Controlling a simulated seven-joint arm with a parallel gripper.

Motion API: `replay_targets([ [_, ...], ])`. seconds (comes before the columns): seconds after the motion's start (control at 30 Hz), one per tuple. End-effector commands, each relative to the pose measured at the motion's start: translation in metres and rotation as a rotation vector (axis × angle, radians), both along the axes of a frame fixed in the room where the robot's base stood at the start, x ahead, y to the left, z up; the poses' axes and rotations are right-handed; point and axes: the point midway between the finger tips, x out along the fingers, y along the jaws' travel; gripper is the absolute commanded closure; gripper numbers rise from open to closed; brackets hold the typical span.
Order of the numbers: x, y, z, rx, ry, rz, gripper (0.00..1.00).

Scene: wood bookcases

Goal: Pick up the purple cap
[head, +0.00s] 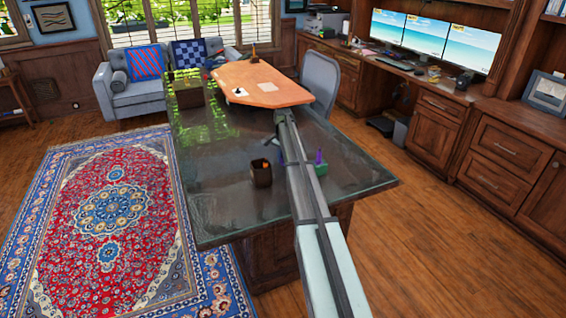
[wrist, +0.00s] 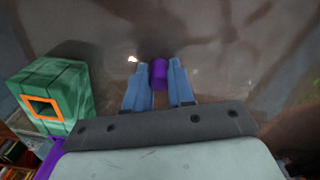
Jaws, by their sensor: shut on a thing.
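The purple cap (wrist: 158,74) is a small purple cylinder in the wrist view, between the two blue fingers of my gripper (wrist: 159,86). My gripper is shut on it, with a finger on each side. Dark, glossy tabletop shows behind the cap; I cannot tell how far the cap is above it. In the head view my arm crosses the table and hides the gripper and the held cap.
A green block (wrist: 50,92) with an orange square frame is left of my gripper. Another purple thing (wrist: 46,162) shows at lower left. In the head view, a dark cup (head: 261,178) stands on the glossy table (head: 215,205). An orange-brown board (head: 262,82) lies at the far end.

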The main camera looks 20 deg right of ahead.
Motion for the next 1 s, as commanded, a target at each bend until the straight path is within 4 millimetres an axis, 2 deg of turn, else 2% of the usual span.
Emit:
replay_targets([
  [0.3, 0.0, 0.0, 0.001, 0.0, 0.0, 0.0, 1.0],
  [0.43, 0.0, 0.0, 0.008, 0.0, 0.0, 0.0, 1.0],
  [0.8, 0.001, 0.0, 0.068, 0.0, 0.0, 0.001, 1.0],
  [1.0, 0.001, 0.0, 0.092, 0.0, 0.001, 0.001, 1.0],
])
